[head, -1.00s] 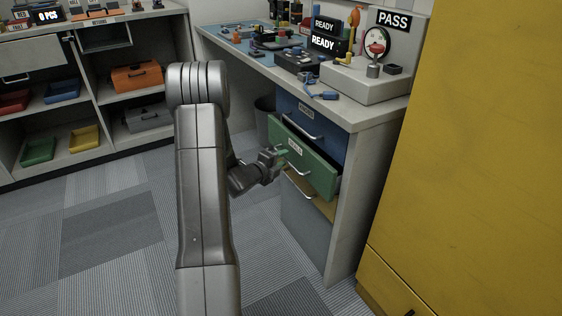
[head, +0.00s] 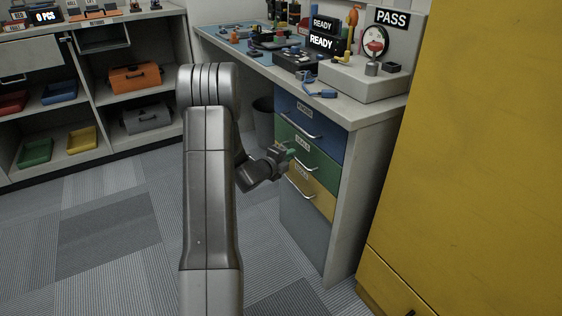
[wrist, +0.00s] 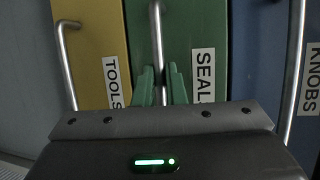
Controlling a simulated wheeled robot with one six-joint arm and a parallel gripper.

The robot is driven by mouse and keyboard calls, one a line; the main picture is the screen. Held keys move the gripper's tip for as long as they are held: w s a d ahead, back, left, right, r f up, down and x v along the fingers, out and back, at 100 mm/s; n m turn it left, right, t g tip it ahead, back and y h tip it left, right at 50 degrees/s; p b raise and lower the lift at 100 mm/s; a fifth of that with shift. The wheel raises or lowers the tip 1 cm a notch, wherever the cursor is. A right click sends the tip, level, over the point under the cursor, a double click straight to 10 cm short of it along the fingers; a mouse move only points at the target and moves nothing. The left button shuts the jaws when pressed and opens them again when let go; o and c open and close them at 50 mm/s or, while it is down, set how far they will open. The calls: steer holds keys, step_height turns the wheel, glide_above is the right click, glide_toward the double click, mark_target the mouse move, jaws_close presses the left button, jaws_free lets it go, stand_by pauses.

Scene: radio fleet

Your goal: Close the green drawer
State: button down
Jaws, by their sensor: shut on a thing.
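The green drawer (head: 318,166), labelled SEALS in the wrist view (wrist: 205,40), sits in the desk's drawer stack between the blue and yellow drawers. Its front looks level with theirs in the head view. Its metal bar handle (wrist: 157,45) runs down between my fingers in the wrist view. My gripper (head: 289,155) is at the drawer front, its green fingertips (wrist: 160,85) shut on the handle. Part of the green front is hidden behind my gripper in the head view.
The blue drawer (head: 330,135) is above and the yellow drawer (head: 318,198), labelled TOOLS, is below. A dark bin (head: 263,122) stands left of the drawers. A yellow cabinet (head: 470,150) stands at right. Carpet (head: 120,225) at left is clear.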

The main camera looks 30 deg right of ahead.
steer(key=shift+d+r, duration=0.1)
steer(key=shift+d, duration=0.1)
steer(key=c, duration=1.5)
jaws_free()
steer(key=shift+d, duration=0.15)
steer(key=p+v, duration=0.2)
steer(key=v, duration=1.1)
steer(key=shift+s+a, duration=0.2)
steer(key=shift+a, duration=0.2)
